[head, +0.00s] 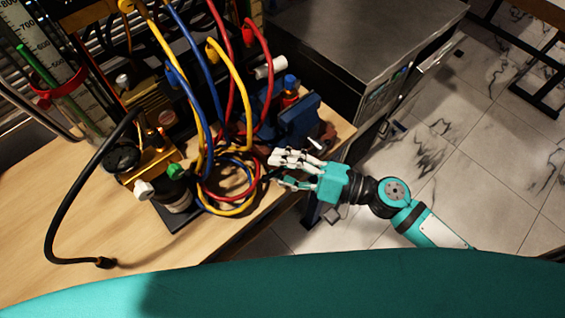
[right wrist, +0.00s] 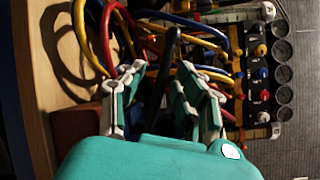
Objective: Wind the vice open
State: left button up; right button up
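The blue vice (head: 298,120) stands at the right end of the wooden bench in the head view. A short light bar (head: 315,143), perhaps its handle, shows at its front right. My right gripper (head: 281,170) is just in front of the vice, at the bench edge, fingers apart and pointing left. In the right wrist view, my right gripper (right wrist: 160,72) has its fingers spread, with a dark bar (right wrist: 172,52) showing between or beyond them. I cannot tell whether they touch it. The vice's jaws are largely hidden. My left gripper is not in view.
Yellow, red and blue hoses (head: 232,190) loop close to the left of my right gripper. A brass-fitted gauge rig (head: 155,160) and a black cable (head: 60,215) are further left. A dark metal cabinet (head: 360,40) stands behind the vice. The floor at right is open.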

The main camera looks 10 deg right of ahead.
jog(key=shift+c, duration=0.3)
grip_shut()
dwell(0.3)
notch_tip(320, 180, down, 7)
jog(key=n+h+p, duration=0.1)
jog(key=n+h, duration=0.2)
jog(key=n, duration=0.2)
jog(key=shift+h, duration=0.3)
jog(key=shift+a, duration=0.1)
jog(key=c, duration=0.6)
grip_release()
jog(key=o, duration=0.7)
jog(key=shift+s, duration=0.1)
jog(key=shift+c, duration=0.2)
